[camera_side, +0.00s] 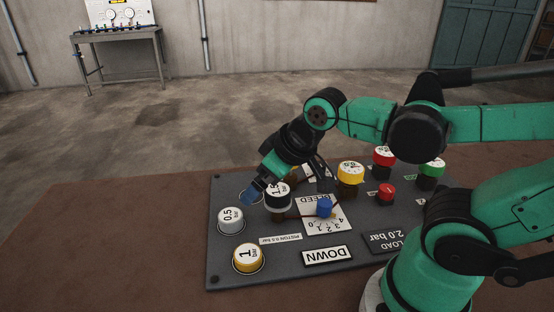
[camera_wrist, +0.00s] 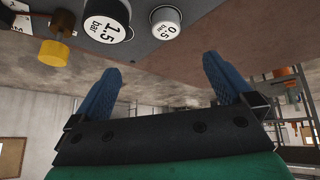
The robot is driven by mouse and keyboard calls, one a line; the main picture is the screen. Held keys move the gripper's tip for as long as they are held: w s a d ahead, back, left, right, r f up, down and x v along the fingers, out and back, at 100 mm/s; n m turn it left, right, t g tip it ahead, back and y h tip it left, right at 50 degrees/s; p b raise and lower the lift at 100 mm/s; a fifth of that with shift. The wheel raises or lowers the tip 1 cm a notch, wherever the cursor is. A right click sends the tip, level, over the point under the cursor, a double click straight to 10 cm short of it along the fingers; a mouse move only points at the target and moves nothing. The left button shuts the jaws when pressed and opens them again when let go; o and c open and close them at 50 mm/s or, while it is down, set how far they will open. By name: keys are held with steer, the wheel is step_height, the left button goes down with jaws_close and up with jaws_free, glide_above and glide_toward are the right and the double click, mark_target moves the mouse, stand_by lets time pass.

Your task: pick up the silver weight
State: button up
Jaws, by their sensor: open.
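The silver weight (camera_side: 231,221), marked 0.5, stands upright at the left part of the dark panel (camera_side: 222,270). In the wrist view the silver weight (camera_wrist: 165,24) shows at the top, beyond and between my fingertips. My gripper (camera_side: 252,193) has blue fingers and is beside and above the silver weight, towards the back of the panel in the side view. In the wrist view my gripper (camera_wrist: 162,67) is open, with nothing between the fingers. I cannot tell the exact gap to the weight.
A black weight (camera_side: 277,197) marked 1.5 stands close to the right, partly behind my gripper. A yellow weight (camera_side: 248,258) marked 1 stands in front. A blue knob (camera_side: 324,207), a yellow-topped piece (camera_side: 351,173) and a red knob (camera_side: 386,193) lie further right. The brown table (camera_side: 110,240) is clear on the left.

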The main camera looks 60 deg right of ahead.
mark_target(228, 219)
steer(key=w+f+n+h, duration=0.1)
steer(key=w+n+h, duration=0.1)
steer(key=n, duration=0.2)
steer(key=w+a+f+n+g+h, duration=0.1)
steer(key=w+f+n+h, duration=0.1)
steer(key=n, duration=0.2)
steer(key=w+f+n+g+h, duration=0.1)
steer(key=w+n+h, duration=0.1)
steer(key=n, duration=0.3)
steer(key=shift+w+a+f, duration=0.25)
steer(key=shift+w+a, duration=0.1)
steer(key=shift+w, duration=0.15)
steer(key=a+f+n+h, duration=0.1)
steer(key=f+n, duration=0.1)
steer(key=a+f+n+h, duration=0.1)
steer(key=n+h, duration=0.1)
steer(key=n, duration=0.1)
steer(key=a+f+n+h, duration=0.1)
steer(key=f+n+h, duration=0.1)
steer(key=shift+w+a+f, duration=0.2)
steer(key=shift+w+f, duration=0.05)
steer(key=shift+f, duration=0.05)
steer(key=shift+s+a+f+n+h, duration=0.1)
steer(key=shift+s+f+n+h, duration=0.15)
steer(key=shift+f+n+h, duration=0.25)
steer(key=shift+x, duration=2.7)
steer(key=shift+r, duration=0.1)
steer(key=c, duration=1.5)
